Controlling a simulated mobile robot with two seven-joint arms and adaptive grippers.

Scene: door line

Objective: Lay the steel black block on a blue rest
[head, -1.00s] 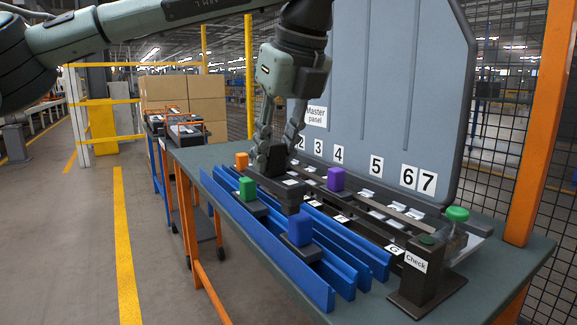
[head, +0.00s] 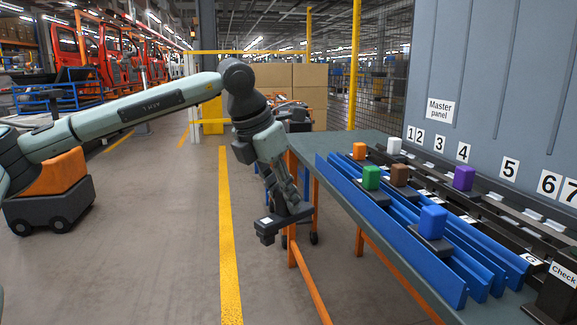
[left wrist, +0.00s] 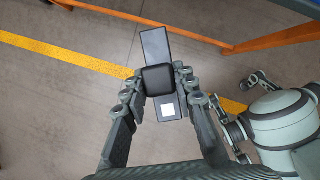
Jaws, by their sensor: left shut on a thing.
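The black block (left wrist: 159,79) sits on a dark flat plate with a white square, and my left gripper (head: 283,212) is shut on it. In the head view, the plate end (head: 267,228) hangs over the floor, left of the bench and clear of it. The blue rests (head: 390,237) are long parallel rails on the bench. A green block (head: 371,177), a brown block (head: 399,174) and a blue block (head: 432,222) stand on dark plates across or near them. My right gripper (left wrist: 240,104) appears open and empty at the right of the left wrist view.
The bench (head: 345,146) has an orange frame. A numbered rack (head: 500,205) with a purple block (head: 463,178) and a white block (head: 394,145) lies behind the rests. An orange block (head: 359,151) stands at the far end. The aisle floor is open.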

